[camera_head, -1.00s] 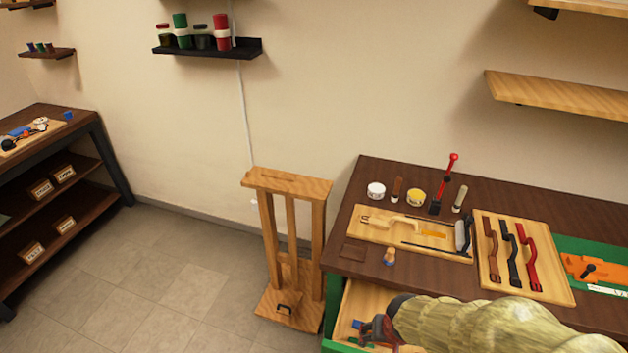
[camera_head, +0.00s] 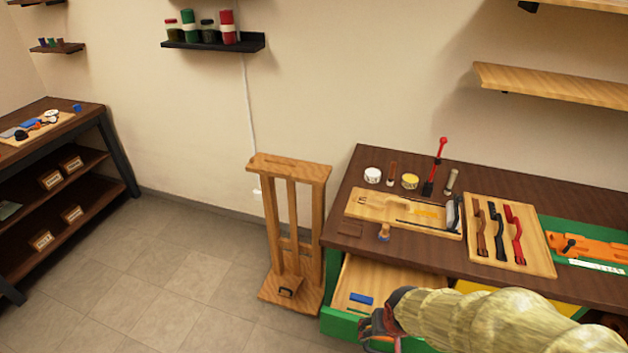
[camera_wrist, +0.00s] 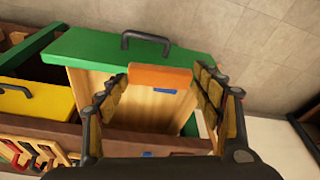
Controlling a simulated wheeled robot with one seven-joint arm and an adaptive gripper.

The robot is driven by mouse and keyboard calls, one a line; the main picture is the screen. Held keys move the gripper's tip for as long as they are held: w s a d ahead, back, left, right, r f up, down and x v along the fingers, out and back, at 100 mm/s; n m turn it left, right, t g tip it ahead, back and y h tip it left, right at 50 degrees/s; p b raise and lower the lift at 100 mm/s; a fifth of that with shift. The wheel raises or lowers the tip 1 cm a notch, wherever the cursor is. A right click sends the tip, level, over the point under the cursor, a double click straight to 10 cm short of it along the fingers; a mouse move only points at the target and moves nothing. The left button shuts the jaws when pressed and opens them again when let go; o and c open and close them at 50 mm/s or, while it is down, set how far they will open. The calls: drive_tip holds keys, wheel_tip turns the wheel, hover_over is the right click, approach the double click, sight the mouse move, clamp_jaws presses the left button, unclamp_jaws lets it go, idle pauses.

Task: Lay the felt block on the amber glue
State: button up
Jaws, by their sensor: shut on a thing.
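An orange block (camera_wrist: 160,77), which looks like the felt block, is between my fingertips in the wrist view. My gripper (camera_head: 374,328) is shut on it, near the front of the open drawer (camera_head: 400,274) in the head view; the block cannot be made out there. The amber glue (camera_head: 426,212) is an orange patch on the pale wooden board (camera_head: 372,208) on the workbench. My gripper is well apart from the glue, on the near side of the bench.
The green-fronted drawer (camera_wrist: 90,45) holds a blue block (camera_head: 361,299). Around the board stand jars, brushes and a small stamp-like tool (camera_head: 384,232). A rack of handles (camera_head: 538,258) lies to its right. A wooden stand (camera_head: 290,230) is left of the bench.

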drive_tip(key=w+r, duration=0.1)
drive_tip(key=w, duration=0.6)
drive_tip(key=w+d+f+b, duration=0.1)
drive_tip(key=w+f+b, duration=0.3)
drive_tip(key=w+f, duration=0.4)
drive_tip(key=shift+w+d+f+b, duration=0.15)
drive_tip(key=shift+d+f+b, duration=0.2)
drive_tip(key=shift+f, duration=0.6)
